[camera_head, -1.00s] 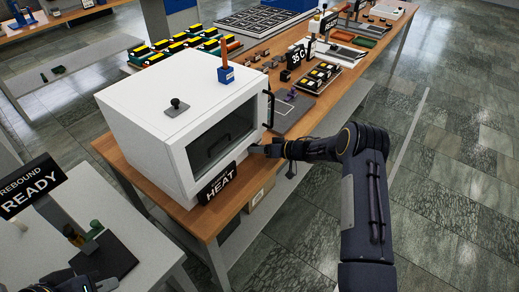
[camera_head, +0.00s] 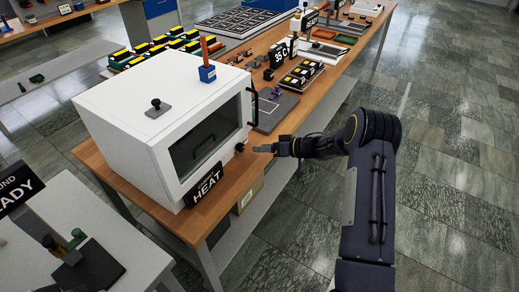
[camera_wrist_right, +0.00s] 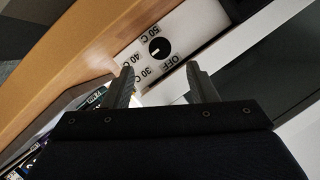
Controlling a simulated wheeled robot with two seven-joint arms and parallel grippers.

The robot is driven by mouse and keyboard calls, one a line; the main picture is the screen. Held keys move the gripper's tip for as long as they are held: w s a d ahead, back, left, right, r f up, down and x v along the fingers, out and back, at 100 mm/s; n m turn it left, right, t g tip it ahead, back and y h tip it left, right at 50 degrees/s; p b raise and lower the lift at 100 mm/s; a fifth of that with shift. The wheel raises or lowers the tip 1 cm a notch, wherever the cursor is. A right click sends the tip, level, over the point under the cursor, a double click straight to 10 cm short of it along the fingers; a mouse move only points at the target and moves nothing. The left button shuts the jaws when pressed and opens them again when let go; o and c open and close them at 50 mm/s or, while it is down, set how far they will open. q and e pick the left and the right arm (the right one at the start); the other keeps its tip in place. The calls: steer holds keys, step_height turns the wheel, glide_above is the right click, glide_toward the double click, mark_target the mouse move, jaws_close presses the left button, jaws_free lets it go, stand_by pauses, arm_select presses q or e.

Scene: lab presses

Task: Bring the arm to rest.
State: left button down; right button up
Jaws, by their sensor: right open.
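My right arm (camera_head: 368,190) reaches in from the right in the head view. Its gripper (camera_head: 258,149) is open and empty, just right of the white oven's (camera_head: 140,110) front corner, with a small gap to the black knob (camera_head: 240,147). In the right wrist view the two fingers (camera_wrist_right: 158,68) stand apart. Beyond them is the black dial (camera_wrist_right: 160,49) on a white panel marked OFF, 30 C, 40 C and 50 C. I cannot tell surely which mark its pointer meets. My left gripper is not in view.
The oven stands on a wooden bench (camera_head: 235,190), with a HEAT sign (camera_head: 204,186) at its front. Behind are a 35 C sign (camera_head: 278,54) and several trays. The floor (camera_head: 450,150) at right is clear.

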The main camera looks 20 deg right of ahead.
stand_by(0.3)
steer(key=d+r+m+t+h, duration=0.2)
steer(key=d+r+h, duration=0.15)
steer(key=r, duration=0.45)
steer(key=d+r+m+t+h, duration=0.1)
steer(key=d+r+t+h, duration=0.25)
steer(key=r, duration=0.35)
steer(key=s+d+r+m+g+h, duration=0.25)
steer(key=s+r+m+h, duration=0.2)
steer(key=s+r, duration=0.45)
steer(key=s+a+f+n+g+y, duration=0.1)
steer(key=s+a, duration=0.4)
steer(key=s, duration=0.5)
steer(key=s+a+f+g+y, duration=0.2)
steer(key=s+a, duration=0.3)
steer(key=s, duration=0.6)
steer(key=s+a+f+n+g+y, duration=0.1)
steer(key=s+a+f+g, duration=0.2)
steer(key=s, duration=0.8)
steer(key=shift+a+f+n+g, duration=0.35)
steer(key=shift+a+f, duration=0.2)
steer(key=shift+a, duration=0.4)
